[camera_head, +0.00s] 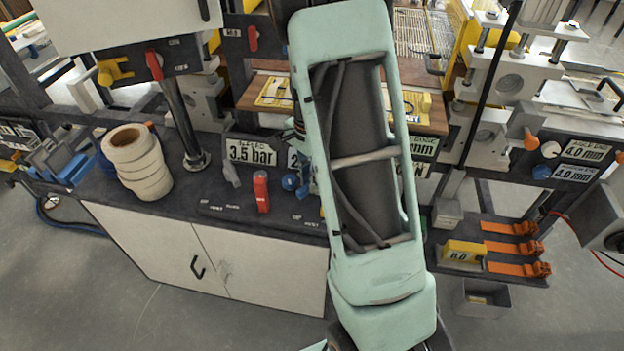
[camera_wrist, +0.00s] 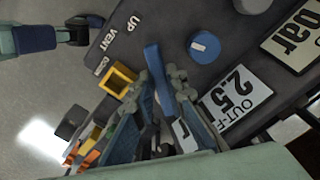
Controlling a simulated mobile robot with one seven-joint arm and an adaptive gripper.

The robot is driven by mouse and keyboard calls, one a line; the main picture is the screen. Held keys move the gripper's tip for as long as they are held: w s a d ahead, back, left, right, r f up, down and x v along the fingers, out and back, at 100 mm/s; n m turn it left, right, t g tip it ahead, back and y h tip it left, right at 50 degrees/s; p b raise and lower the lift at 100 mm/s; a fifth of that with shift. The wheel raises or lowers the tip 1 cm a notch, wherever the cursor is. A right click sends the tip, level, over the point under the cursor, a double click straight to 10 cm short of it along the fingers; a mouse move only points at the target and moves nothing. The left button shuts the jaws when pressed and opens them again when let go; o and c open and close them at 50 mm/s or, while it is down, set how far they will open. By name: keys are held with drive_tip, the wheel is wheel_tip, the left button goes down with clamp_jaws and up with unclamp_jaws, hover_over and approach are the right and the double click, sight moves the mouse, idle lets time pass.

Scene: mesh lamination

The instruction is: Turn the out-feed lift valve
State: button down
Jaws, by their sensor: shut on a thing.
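The out-feed lift valve shows in the wrist view as a blue lever (camera_wrist: 155,66) standing up between my fingertips. My gripper (camera_wrist: 166,92) is shut on it, with one grey pad on each side. The valve's base is hidden by the fingers. A plate marked UP, VENT and Down (camera_wrist: 115,42) lies left of the lever. Which mark the lever points to I cannot tell. An out-feed sign reading 2.5 (camera_wrist: 238,102) stands to the right. In the head view my pale green arm hides the gripper and most of this spot.
A blue round knob (camera_wrist: 204,46) sits close right of the lever. In the head view, a red lever (camera_head: 261,191) and a 3.5 bar sign (camera_head: 250,151) stand left of my arm. White rolls (camera_head: 136,162) stand farther left. A rack with orange clamps (camera_head: 512,248) is at right.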

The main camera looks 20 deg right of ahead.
drive_tip(key=shift+w+m, duration=0.2)
drive_tip(key=shift+m, duration=0.3)
drive_tip(key=c, duration=1.9)
unclamp_jaws()
drive_tip(key=shift+c, duration=0.2)
drive_tip(key=shift+r, duration=0.1)
wheel_tip(320, 180, up, 12)
drive_tip(key=shift+w+a, duration=0.1)
